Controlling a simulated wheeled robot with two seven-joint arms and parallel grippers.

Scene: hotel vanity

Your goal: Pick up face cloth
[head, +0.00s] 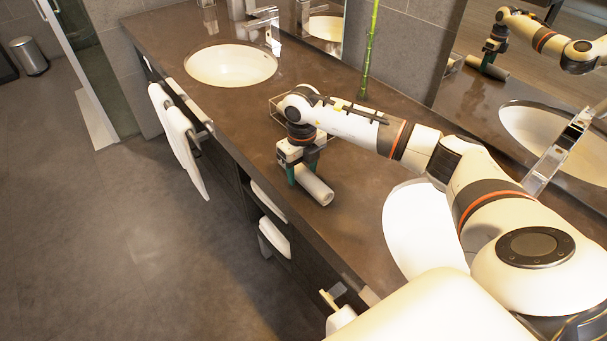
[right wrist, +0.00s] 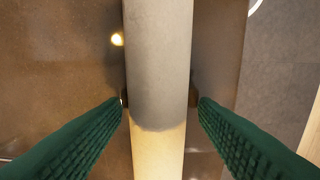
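The face cloth looks like a pale grey-white roll (head: 318,190) lying on the brown vanity counter (head: 240,125) close to its front edge. My right gripper (head: 303,173) points down over the roll, with its green fingers on either side of it. In the right wrist view the roll (right wrist: 159,60) runs lengthwise between the two fingers of my right gripper (right wrist: 160,102). The fingertips are beside the roll with slight gaps, so the gripper looks open around it; firm contact is not visible.
A clear tray (head: 277,108) sits behind my right wrist, near a green bamboo stalk (head: 370,45). One white basin (head: 231,65) is at the far end, another (head: 415,225) beneath my right arm. White towels (head: 180,130) hang along the front. The counter between roll and far basin is clear.

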